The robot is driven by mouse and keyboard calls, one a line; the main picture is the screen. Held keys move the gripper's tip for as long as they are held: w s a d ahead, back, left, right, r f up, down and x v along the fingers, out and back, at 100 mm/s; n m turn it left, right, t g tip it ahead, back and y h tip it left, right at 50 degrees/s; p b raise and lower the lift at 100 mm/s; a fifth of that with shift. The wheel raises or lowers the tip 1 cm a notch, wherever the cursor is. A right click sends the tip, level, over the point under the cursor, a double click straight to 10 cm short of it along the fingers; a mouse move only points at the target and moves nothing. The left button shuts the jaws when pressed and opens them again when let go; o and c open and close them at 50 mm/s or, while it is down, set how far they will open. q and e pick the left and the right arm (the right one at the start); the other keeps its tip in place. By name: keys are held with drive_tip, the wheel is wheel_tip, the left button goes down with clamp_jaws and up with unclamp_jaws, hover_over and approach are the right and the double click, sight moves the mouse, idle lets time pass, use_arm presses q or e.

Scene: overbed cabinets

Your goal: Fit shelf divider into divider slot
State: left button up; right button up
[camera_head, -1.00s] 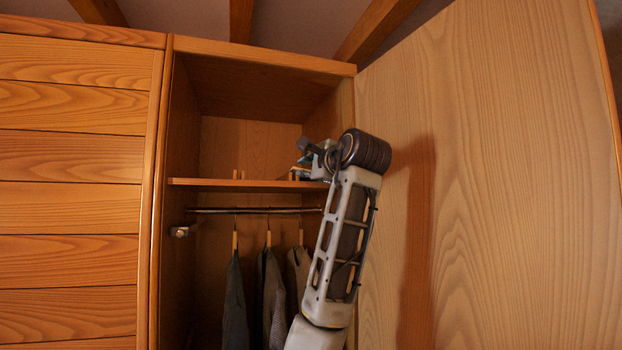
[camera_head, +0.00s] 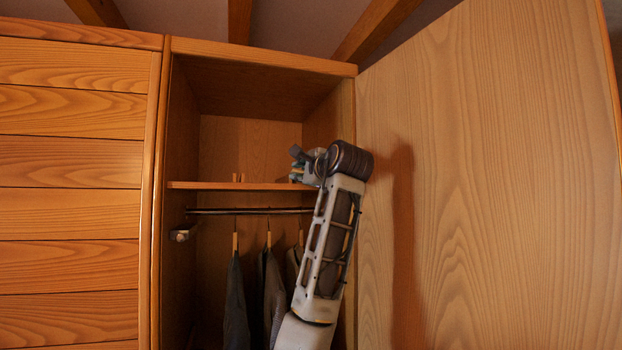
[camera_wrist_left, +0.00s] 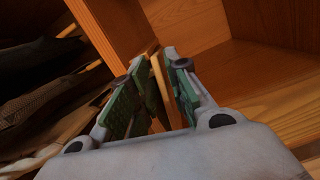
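My left gripper (camera_head: 304,169) is at the right end of the cabinet shelf (camera_head: 222,186), by the right side wall. In the left wrist view its green-padded fingers (camera_wrist_left: 156,92) are closed around a thin, light wooden board, which I take for the shelf divider (camera_wrist_left: 160,84). The fingers and wrist hide most of the board. In the head view I cannot make the divider out. Two short upright wooden strips (camera_head: 238,177), probably the divider slot, stand on the shelf to the left of the gripper. My right gripper is not in view.
A hanging rail (camera_head: 250,210) with several garments (camera_head: 270,290) on hangers runs below the shelf. The open cabinet door (camera_head: 490,180) stands right of my arm. Slatted wooden fronts (camera_head: 70,160) are at left. The space above the shelf is clear left of the gripper.

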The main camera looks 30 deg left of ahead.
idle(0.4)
use_arm(q)
clamp_jaws()
drive_tip(key=shift+s+r, duration=0.1)
drive_tip(key=shift+r, duration=0.05)
drive_tip(key=shift+r+b, duration=0.95)
drive_tip(key=shift+r, duration=2.4)
drive_tip(key=s+a+b, duration=0.6)
drive_tip(key=s+a, duration=0.7)
drive_tip(key=s, duration=0.2)
